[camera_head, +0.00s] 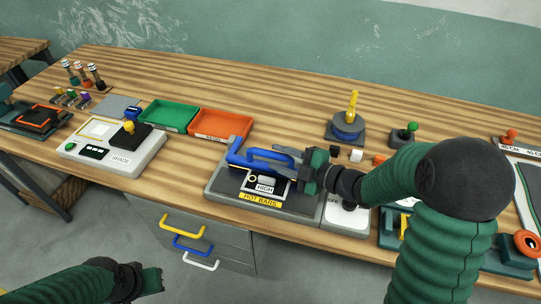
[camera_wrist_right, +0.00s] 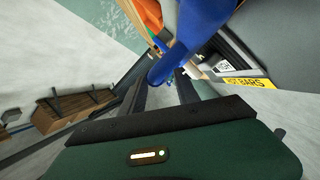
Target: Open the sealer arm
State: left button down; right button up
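The sealer (camera_head: 225,182) is a grey machine with a yellow HOT BARS label at the front of the bench. Its blue arm (camera_head: 236,155) lies low over the base. My right gripper (camera_head: 270,162) reaches in from the right, its fingers close to the blue arm. In the right wrist view the fingers (camera_wrist_right: 165,93) are apart, with the blue arm (camera_wrist_right: 190,45) at their tips. I cannot tell whether they touch it. My left gripper (camera_head: 158,280) hangs in front of the bench at the lower left, away from the sealer; its finger opening is unclear.
A green tray (camera_head: 170,117) and an orange tray (camera_head: 220,124) stand behind the sealer. A grey SHADE box (camera_head: 112,145) is to its left. A blue round stand with a yellow handle (camera_head: 348,125) is behind right. Drawers (camera_head: 190,240) are below the bench.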

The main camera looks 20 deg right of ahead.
aim_at(270, 157)
jog(key=x, duration=0.3)
jog(key=shift+w+a, duration=0.15)
grip_shut()
jog(key=shift+f, duration=0.2)
dwell(1.1)
